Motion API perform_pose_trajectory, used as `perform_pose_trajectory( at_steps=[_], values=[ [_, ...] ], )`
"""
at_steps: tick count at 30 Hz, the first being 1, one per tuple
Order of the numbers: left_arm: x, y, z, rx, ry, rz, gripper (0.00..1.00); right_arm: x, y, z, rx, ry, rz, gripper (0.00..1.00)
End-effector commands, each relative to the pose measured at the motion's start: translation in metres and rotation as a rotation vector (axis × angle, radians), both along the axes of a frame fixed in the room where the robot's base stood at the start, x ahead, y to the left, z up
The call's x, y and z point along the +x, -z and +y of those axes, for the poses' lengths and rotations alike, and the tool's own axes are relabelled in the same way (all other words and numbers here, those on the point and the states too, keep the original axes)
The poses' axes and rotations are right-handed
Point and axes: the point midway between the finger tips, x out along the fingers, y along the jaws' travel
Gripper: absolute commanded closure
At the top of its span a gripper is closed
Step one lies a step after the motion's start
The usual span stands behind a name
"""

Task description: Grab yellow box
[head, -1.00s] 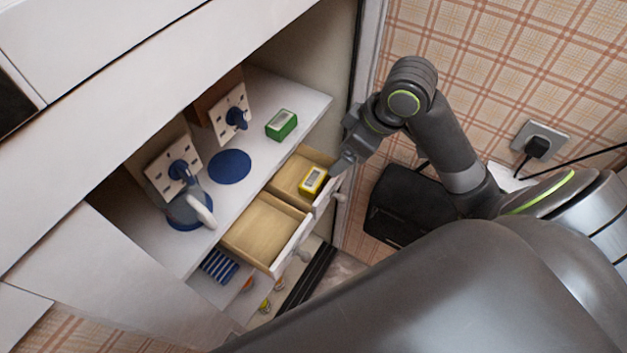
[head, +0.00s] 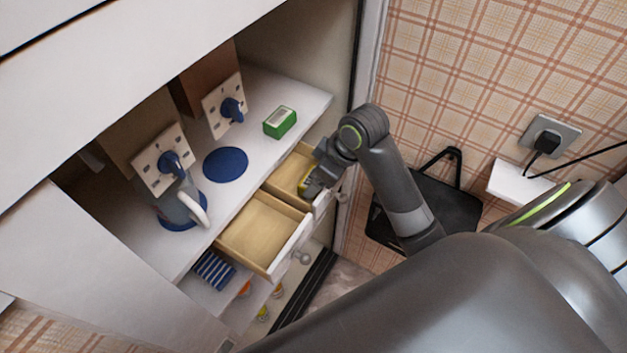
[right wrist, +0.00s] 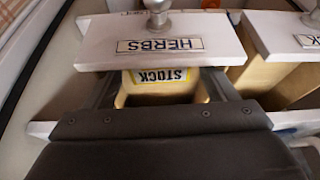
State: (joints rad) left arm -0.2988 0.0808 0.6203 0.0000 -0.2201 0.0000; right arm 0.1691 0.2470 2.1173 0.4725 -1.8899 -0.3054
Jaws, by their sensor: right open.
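The yellow box (head: 304,186) sits in the far pulled-out drawer (head: 285,172) in the head view, mostly hidden by my right gripper (head: 314,184). In the right wrist view the yellow box (right wrist: 160,92) carries a label reading STOCK. It lies behind the drawer front (right wrist: 150,47), which is labelled HERBS. My right gripper is open, with one finger on each side of the box. Whether either finger touches it I cannot tell. My left gripper is not in view.
A second open drawer (head: 262,232) beside it looks empty. The shelf holds a green box (head: 280,122), a blue disc (head: 226,164) and a jug (head: 182,207). The cabinet's side edge (head: 364,85) stands near my right arm. A black bag (head: 455,200) is by the wall.

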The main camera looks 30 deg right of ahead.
Motion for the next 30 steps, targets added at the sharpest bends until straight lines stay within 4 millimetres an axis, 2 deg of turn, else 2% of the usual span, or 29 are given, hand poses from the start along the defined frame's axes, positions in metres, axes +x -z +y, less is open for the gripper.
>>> perform_pose_trajectory(
  at_steps=[6, 14, 15, 23, 30],
  values=[
    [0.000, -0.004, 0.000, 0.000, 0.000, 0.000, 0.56, 0.010, 0.025, 0.006, 0.001, 0.001, 0.002, 0.21],
    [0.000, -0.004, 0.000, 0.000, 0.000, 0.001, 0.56, 0.011, 0.029, 0.007, -0.002, -0.001, 0.000, 0.21],
    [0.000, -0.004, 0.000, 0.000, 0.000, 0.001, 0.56, 0.011, 0.029, 0.007, -0.002, -0.001, 0.000, 0.22],
    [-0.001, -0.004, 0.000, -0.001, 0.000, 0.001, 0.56, 0.011, 0.029, 0.007, -0.001, -0.001, -0.001, 0.55],
    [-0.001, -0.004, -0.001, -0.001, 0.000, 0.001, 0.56, 0.012, 0.027, 0.007, -0.001, 0.000, -0.002, 0.56]
  ],
)
